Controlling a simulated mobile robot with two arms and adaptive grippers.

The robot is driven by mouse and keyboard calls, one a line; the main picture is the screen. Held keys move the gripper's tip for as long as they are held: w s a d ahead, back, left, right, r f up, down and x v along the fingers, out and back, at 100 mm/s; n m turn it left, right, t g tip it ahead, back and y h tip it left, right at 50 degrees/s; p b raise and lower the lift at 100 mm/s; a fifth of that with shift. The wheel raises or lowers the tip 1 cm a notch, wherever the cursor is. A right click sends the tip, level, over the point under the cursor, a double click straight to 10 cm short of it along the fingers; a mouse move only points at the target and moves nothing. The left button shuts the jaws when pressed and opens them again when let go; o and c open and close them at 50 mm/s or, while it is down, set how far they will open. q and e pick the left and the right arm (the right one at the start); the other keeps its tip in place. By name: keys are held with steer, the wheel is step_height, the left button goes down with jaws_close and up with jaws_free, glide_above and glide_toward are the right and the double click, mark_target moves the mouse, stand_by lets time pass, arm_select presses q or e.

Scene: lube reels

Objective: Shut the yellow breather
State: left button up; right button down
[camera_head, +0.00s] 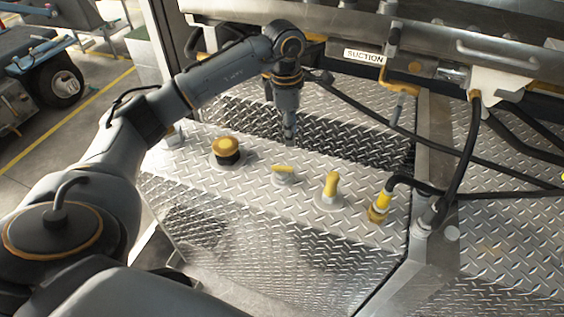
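Several yellow fittings stand in a row on the silver diamond-plate box top (305,218). A round yellow cap on a black body (227,147) stands at the left. Right of it is a low fitting with a flat yellow lever (283,169), then an upright yellow handle (331,184) on a metal base. Which one is the breather is not labelled. My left gripper (290,139) points down just behind the flat lever, seemingly apart from it. It looks narrow and empty; its finger opening is too small to tell. My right gripper is out of view.
A yellow hose coupling (379,206) with a black hose stands at the right end of the row. A metal rail with a SUCTION label (363,56) and hanging black hoses is behind. Free room lies along the front of the box top.

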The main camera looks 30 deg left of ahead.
mark_target(282, 167)
arm_select(q)
steer(key=shift+y, duration=0.5)
steer(key=f+p, duration=0.1)
steer(key=f, duration=0.2)
steer(key=a+f+p, duration=0.1)
steer(key=f, duration=0.3)
steer(key=a+f+p, duration=0.1)
steer(key=f, duration=0.3)
steer(key=shift+s+a+f, duration=0.1)
steer(key=shift+s+f, duration=0.15)
steer(key=shift+f+p, duration=0.3)
steer(key=shift+f, duration=0.5)
steer(key=shift+c, duration=0.4)
jaws_close()
